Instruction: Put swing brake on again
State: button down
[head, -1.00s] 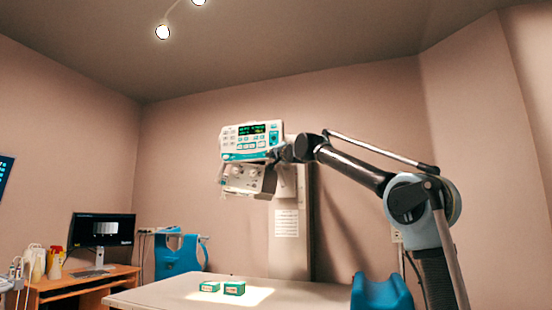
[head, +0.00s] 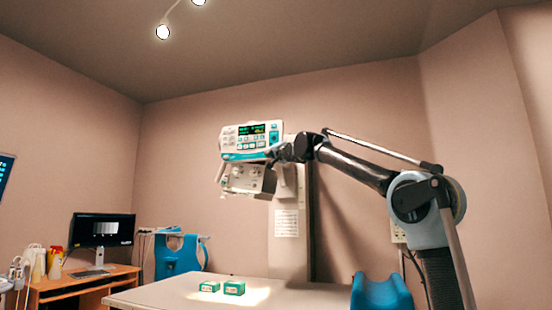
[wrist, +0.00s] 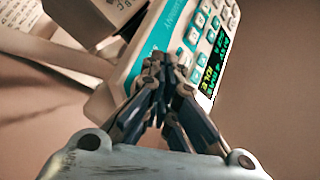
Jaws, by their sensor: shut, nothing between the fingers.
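The control panel (head: 251,140) is white with a teal lower strip, several buttons and a lit display, on the tube head at the wall column. In the wrist view the panel (wrist: 190,45) appears steeply turned, its display (wrist: 213,70) showing green and yellow characters. My gripper (head: 271,155) is at the panel's lower right edge in the head view. In the wrist view my gripper (wrist: 160,75) is shut and empty, its dark fingertips over the teal strip and lower buttons. Contact cannot be told. The fingers hide part of the panel, and no swing brake label is readable.
A white housing (head: 243,179) hangs below the panel, beside the column (head: 287,245). A table (head: 150,297) with two small green boxes (head: 233,288) stands in front. A blue cushion (head: 381,292) is at the right, and a desk with a monitor (head: 102,229) at the left.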

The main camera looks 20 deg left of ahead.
jog(key=shift+s, duration=0.1)
jog(key=shift+s+a, duration=0.2)
jog(key=shift+s, duration=2.2)
jog(key=shift+f, duration=0.1)
jog(key=s+d+f+n+g+h, duration=0.1)
jog(key=s+d+f+g+h, duration=0.15)
jog(key=d+f, duration=1)
jog(key=s+d+f+n+g+h, duration=0.1)
jog(key=s+d+f+h, duration=0.2)
jog(key=d+f, duration=0.9)
jog(key=s+d+f+n+g+h, duration=0.1)
jog(key=s+d+f+g+h, duration=0.15)
jog(key=d+f, duration=0.95)
jog(key=s+d+f+g+h, duration=0.1)
jog(key=s+d+f, duration=0.4)
jog(key=s+f, duration=0.5)
jog(key=s+d+f+g+h, duration=0.2)
jog(key=s+d+f+g, duration=0.2)
jog(key=s+f, duration=0.7)
jog(key=s+d+f+g+h, duration=0.2)
jog(key=s+d+f, duration=0.5)
jog(key=f, duration=1.5)
jog(key=s, duration=0.3)
jog(key=shift+s+f+n+g, duration=0.3)
jog(key=shift+s+f+n, duration=0.1)
